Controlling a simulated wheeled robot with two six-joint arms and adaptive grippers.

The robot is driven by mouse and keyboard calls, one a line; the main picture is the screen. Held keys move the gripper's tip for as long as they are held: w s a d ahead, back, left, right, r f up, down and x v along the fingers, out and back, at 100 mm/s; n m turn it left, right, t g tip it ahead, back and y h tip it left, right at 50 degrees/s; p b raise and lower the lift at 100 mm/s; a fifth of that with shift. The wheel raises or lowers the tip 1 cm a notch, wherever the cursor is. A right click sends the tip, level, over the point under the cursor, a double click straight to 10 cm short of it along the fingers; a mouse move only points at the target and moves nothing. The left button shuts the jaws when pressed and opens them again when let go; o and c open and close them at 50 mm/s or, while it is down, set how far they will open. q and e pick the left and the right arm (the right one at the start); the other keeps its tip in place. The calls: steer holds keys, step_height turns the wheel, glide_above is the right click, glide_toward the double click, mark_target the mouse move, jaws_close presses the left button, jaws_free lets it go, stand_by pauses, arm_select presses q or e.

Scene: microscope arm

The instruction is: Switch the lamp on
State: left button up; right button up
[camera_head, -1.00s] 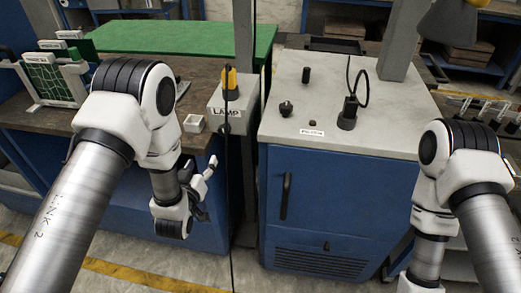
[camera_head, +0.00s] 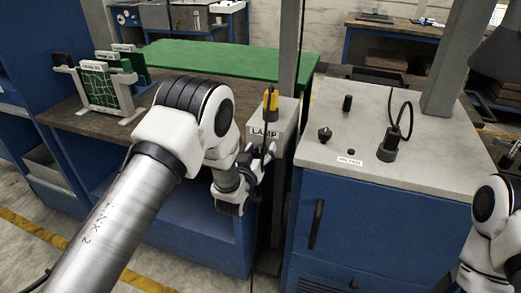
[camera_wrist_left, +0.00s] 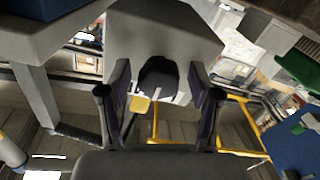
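A grey box labelled LAMP (camera_head: 284,128) stands between the wooden bench and the blue cabinet. A yellow and black part (camera_head: 270,99) sits on its front top, with a dark cable hanging below it. My left gripper (camera_head: 262,157) is just below the label, close to the box front. In the left wrist view its two fingers are apart, either side of a dark rounded part (camera_wrist_left: 158,78) in front of the grey box (camera_wrist_left: 160,28). I cannot tell whether they touch it. My right gripper is out of view; only part of the right arm shows.
The blue cabinet (camera_head: 385,232) with a pale top is to the right, with several dark knobs and a cable loop (camera_head: 403,115). A grey post (camera_head: 285,50) rises behind the box. A green mat (camera_head: 220,58) and a rack (camera_head: 100,92) are on the bench.

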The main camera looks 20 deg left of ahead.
arm_select(q)
steer(key=shift+s, duration=0.1)
steer(key=c, duration=1.1)
steer(key=m+b, duration=0.3)
steer(key=m, duration=0.1)
steer(key=shift+d+f, duration=0.1)
steer(key=m+b, duration=0.2)
steer(key=m, duration=0.2)
steer(key=shift+m, duration=0.4)
steer(key=m+b, duration=0.3)
steer(key=m, duration=0.2)
steer(key=shift+d, duration=0.1)
steer(key=shift+m+b, duration=1.05)
steer(key=shift+m, duration=1.05)
steer(key=o, duration=1.1)
